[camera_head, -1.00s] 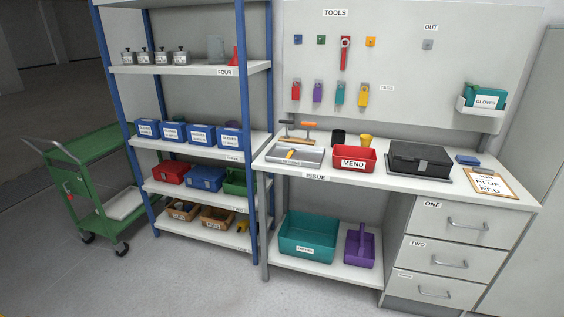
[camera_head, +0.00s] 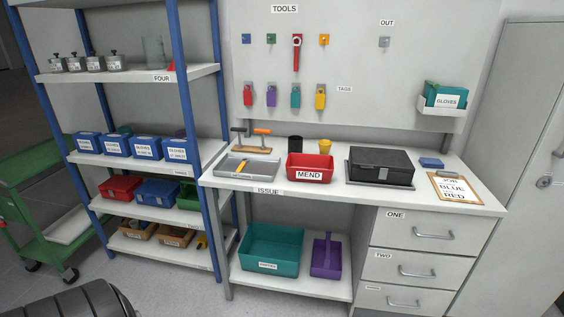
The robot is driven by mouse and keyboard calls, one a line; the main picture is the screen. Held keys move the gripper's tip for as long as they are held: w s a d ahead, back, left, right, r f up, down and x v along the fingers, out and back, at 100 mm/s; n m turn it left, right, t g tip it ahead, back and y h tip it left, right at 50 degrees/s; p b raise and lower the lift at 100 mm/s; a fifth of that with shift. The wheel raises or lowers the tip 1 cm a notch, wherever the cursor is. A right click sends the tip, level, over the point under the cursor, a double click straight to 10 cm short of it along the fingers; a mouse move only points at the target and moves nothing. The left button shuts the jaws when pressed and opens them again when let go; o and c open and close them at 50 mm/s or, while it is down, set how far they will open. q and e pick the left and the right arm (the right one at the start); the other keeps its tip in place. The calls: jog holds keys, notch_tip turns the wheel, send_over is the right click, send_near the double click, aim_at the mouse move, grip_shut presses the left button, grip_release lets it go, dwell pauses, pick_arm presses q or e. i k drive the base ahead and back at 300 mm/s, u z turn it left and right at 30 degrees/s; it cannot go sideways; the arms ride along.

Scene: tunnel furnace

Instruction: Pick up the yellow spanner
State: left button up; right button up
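A yellow-orange tool (camera_head: 242,167), possibly the yellow spanner but too small to tell, lies in the grey tray (camera_head: 233,177) at the left end of the bench. Another yellow item (camera_head: 201,241) sits at the right end of the lowest shelf of the blue rack; its shape is unclear. A red spanner (camera_head: 296,52) hangs on the tools board. Neither of my grippers is in view; only a dark ribbed part, probably mine, shows at the bottom left.
The bench (camera_head: 465,203) also bears a red MEND bin (camera_head: 310,175), a black case (camera_head: 380,165), a yellow cup (camera_head: 325,146) and a clipboard (camera_head: 457,199). A green trolley (camera_head: 45,245) stands left of the rack. The floor before the bench is clear.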

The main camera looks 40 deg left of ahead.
aim_at(248, 160)
jog(key=u, duration=0.25)
jog(key=i, duration=0.9)
jog(key=u, duration=0.65)
